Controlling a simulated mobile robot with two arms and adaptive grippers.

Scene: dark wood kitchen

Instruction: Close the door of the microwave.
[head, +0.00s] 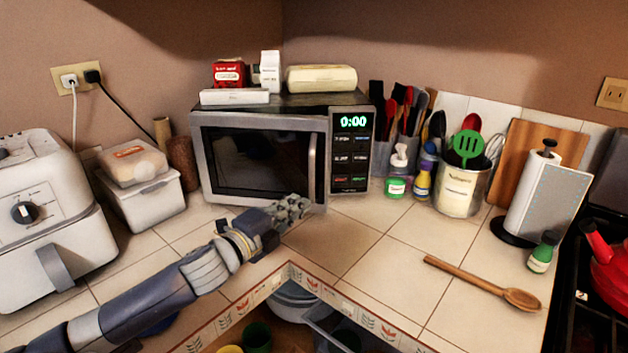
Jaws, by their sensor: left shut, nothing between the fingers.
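The microwave (351,180) stands on the tiled counter against the back wall, its clock showing 0:00. Its door (262,163) has a dark window, a silver frame and an upright handle (312,160) on the right side. The door's right edge seems to stand slightly forward of the control panel, so it looks a little ajar, nearly flush. My left gripper (292,209) is shut and empty, in front of the door's lower right part. It covers some of the bottom frame; I cannot tell whether it touches the door. My right gripper is not in view.
Boxes and a cream package (321,78) lie on top of the microwave. A utensil canister (461,193), a paper towel holder (543,195) and a wooden spoon (485,284) are to the right. A white appliance (45,215) stands left.

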